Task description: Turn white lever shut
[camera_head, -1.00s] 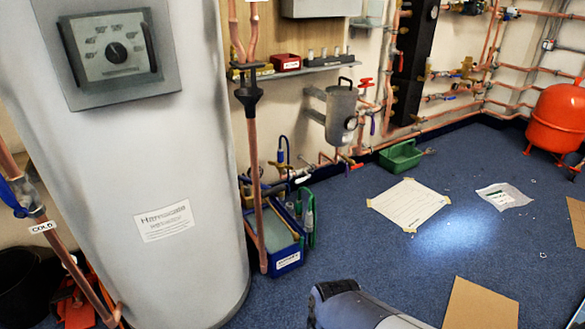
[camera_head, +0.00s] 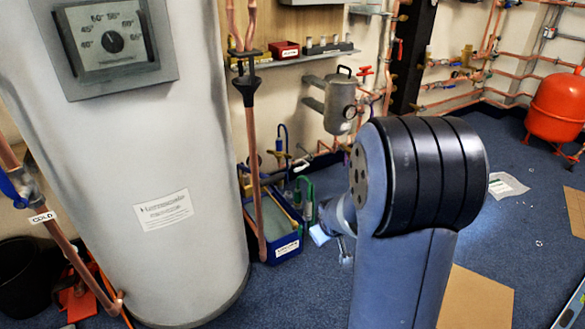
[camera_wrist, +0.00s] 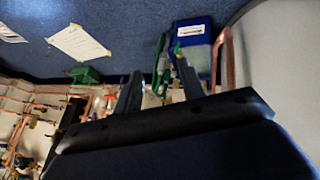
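A small pale piece (camera_head: 300,165) on the low pipework by the wall, left of my arm in the head view, may be the white lever; it is too small to be sure. I cannot pick it out in the wrist view. My gripper (camera_wrist: 158,70) shows two dark fingers set apart with nothing held between them. In the head view my arm rises in front and hides part of the pipework and floor; the gripper end is partly hidden behind it, near the blue crate.
A blue crate (camera_head: 286,252) with tools stands on the floor beside the large grey cylinder (camera_head: 130,200). A grey canister (camera_head: 341,105) hangs on the wall. A red vessel (camera_head: 558,108) is at the far right.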

